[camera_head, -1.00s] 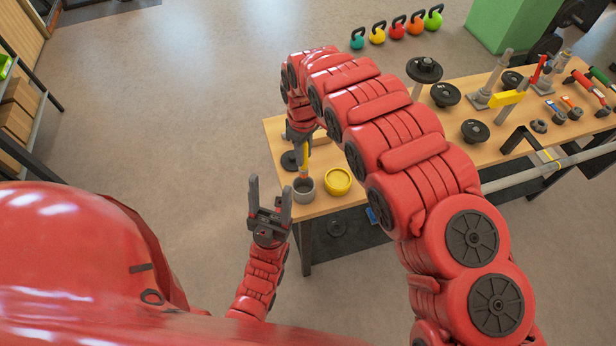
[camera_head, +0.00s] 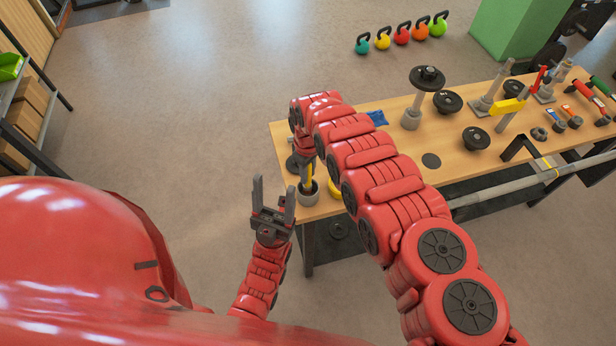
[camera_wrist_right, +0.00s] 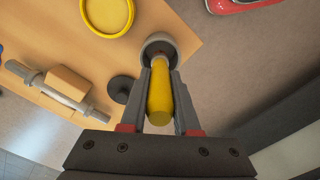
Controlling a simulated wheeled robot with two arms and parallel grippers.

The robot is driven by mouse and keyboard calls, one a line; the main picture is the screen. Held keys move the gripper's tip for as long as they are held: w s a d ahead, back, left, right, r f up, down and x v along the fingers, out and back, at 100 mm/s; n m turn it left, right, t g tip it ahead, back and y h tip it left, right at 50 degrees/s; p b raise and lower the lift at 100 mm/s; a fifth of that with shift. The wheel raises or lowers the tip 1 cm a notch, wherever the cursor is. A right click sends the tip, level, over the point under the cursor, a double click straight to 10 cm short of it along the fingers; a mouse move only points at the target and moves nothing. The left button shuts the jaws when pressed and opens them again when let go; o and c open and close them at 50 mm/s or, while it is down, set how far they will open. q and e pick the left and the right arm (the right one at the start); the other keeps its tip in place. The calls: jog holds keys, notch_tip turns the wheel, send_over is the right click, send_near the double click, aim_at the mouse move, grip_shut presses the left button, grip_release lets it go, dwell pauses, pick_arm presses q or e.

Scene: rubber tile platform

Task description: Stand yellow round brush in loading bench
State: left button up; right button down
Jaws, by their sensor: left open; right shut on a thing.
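The yellow round brush (camera_wrist_right: 159,98) is between the fingers of my right gripper (camera_wrist_right: 160,82), which is shut on its yellow handle. In the head view the brush (camera_head: 311,173) hangs roughly upright at the near left corner of the wooden bench (camera_head: 390,172). Its lower end lines up with the mouth of a grey round cup (camera_head: 308,195), which also shows in the right wrist view (camera_wrist_right: 158,42). The brush's far end is hidden, so its depth in the cup cannot be told. My left gripper (camera_head: 273,195) is open and empty, left of the bench corner.
A yellow round dish (camera_wrist_right: 107,12) stands beside the cup; my right arm partly covers it in the head view. A black disc (camera_wrist_right: 121,88) and a dumbbell-like piece with a wooden block (camera_wrist_right: 65,85) lie nearby. Weight plates (camera_head: 475,138) and tools stand farther right.

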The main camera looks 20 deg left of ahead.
aim_at(307, 188)
jog(key=shift+f, duration=0.4)
notch_tip(307, 188, down, 2)
jog(key=shift+s+f+b, duration=0.1)
jog(key=shift+f+b, duration=0.05)
jog(key=shift+b, duration=0.4)
jog(key=shift+f, duration=0.1)
jog(key=shift+f, duration=0.15)
jog(key=c, duration=0.6)
grip_release()
jog(key=shift+c, duration=0.2)
